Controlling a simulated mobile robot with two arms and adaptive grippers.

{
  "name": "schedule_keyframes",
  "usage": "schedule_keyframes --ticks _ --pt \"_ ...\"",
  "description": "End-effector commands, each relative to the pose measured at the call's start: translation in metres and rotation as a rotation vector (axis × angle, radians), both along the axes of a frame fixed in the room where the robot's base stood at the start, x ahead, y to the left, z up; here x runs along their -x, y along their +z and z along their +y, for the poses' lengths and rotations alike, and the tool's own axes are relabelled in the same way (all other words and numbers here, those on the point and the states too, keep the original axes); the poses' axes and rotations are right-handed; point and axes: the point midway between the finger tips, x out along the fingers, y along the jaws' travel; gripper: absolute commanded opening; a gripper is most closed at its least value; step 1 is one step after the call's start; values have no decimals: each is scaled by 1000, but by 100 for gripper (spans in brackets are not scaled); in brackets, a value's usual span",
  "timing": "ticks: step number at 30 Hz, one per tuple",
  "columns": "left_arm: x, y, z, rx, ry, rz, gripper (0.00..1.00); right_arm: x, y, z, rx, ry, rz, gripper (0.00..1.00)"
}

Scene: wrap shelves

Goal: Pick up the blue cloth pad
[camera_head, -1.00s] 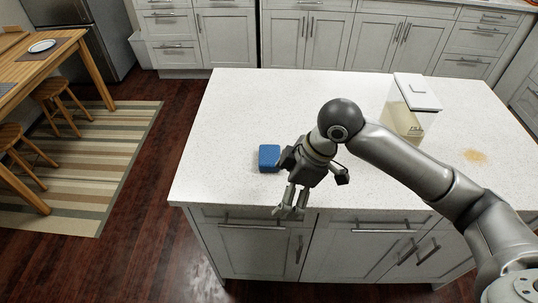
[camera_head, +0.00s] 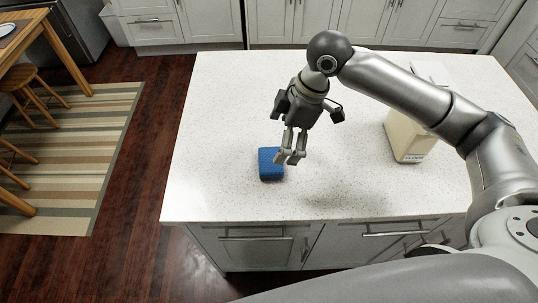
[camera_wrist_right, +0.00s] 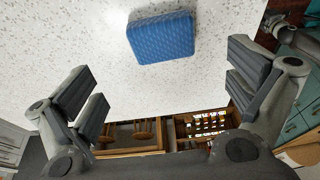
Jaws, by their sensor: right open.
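The blue cloth pad (camera_head: 268,166) is a small rounded block lying on the white speckled countertop (camera_head: 215,125), near its left front part. My right gripper (camera_head: 290,157) reaches down from above, with its fingertips just right of the pad in the head view and overlapping its edge there. In the right wrist view the pad (camera_wrist_right: 161,37) shows whole at the top, ahead of the spread fingers of my right gripper (camera_wrist_right: 163,92). The fingers are open with nothing between them. Whether they touch the pad is not clear. My left gripper is not in view.
Drawers and cabinet doors (camera_head: 255,245) are below the counter's front edge. The counter left of and behind the pad is clear.

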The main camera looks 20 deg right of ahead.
Motion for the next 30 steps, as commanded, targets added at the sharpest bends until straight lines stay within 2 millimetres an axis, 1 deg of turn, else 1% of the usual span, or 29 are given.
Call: schedule_keyframes --ticks 1,3,6,8,11,16,18,20,23,27,30 --pt "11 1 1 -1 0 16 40 0 -8 3 0 0 3 100" --pt "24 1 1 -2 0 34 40 -1 -16 5 -1 0 2 100" --pt "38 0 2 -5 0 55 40 -2 -24 7 1 0 1 100" --pt "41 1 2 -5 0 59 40 -2 -27 8 0 0 0 100" --pt "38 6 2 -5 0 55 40 -1 -37 12 0 1 3 100" --pt "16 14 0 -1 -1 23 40 -1 -62 19 0 0 2 100" --pt "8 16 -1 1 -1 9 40 -3 -69 22 0 0 0 100" --pt "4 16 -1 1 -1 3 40 -3 -73 23 1 0 -1 100" --pt "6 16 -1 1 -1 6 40 -3 -76 23 0 1 -1 100" --pt "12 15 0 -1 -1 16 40 -3 -76 23 1 0 -2 100" --pt "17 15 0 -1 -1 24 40 -3 -75 23 1 0 -2 87"
